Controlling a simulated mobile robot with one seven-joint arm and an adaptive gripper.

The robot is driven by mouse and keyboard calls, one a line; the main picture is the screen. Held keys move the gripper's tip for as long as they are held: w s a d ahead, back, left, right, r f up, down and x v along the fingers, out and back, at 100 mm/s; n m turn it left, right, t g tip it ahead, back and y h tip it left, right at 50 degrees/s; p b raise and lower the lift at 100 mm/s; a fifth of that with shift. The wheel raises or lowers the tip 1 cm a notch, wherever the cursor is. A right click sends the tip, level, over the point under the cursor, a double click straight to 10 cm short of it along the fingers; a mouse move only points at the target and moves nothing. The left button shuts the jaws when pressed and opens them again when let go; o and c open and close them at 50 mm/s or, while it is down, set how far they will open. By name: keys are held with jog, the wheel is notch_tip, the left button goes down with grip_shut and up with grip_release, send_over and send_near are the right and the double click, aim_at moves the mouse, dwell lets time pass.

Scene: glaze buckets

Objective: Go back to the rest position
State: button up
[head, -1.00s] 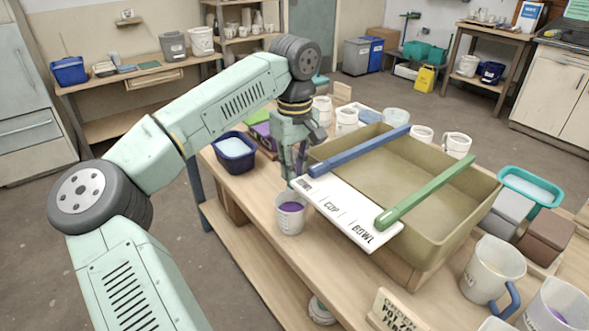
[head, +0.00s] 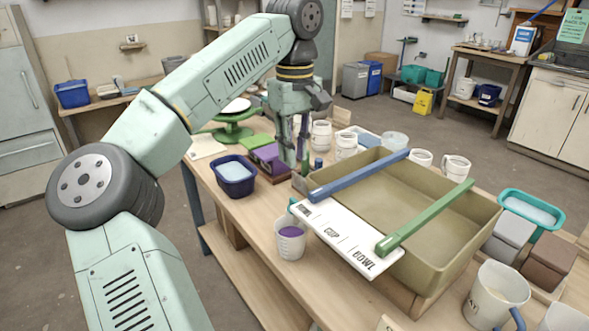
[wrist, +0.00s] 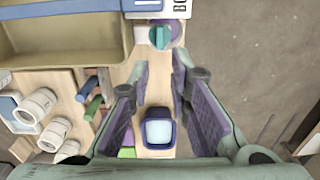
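My gripper (head: 293,158) hangs above the left part of the table in the head view, behind the cup with purple in it and apart from it. In the wrist view its two fingers (wrist: 158,72) stand apart with nothing held between them. The white cup with purple contents (head: 290,242) stands upright on the table, left of the labelled board. It also shows beyond the fingertips in the wrist view (wrist: 173,37), with a teal part beside it.
A large olive basin (head: 455,243) carries a blue bar (head: 358,177), a green bar (head: 428,216) and a white board (head: 345,238). A dark blue tub (head: 234,186) and a green turntable (head: 232,131) stand left of my gripper. Several white cups stand behind the basin.

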jog(key=shift+r, duration=0.5)
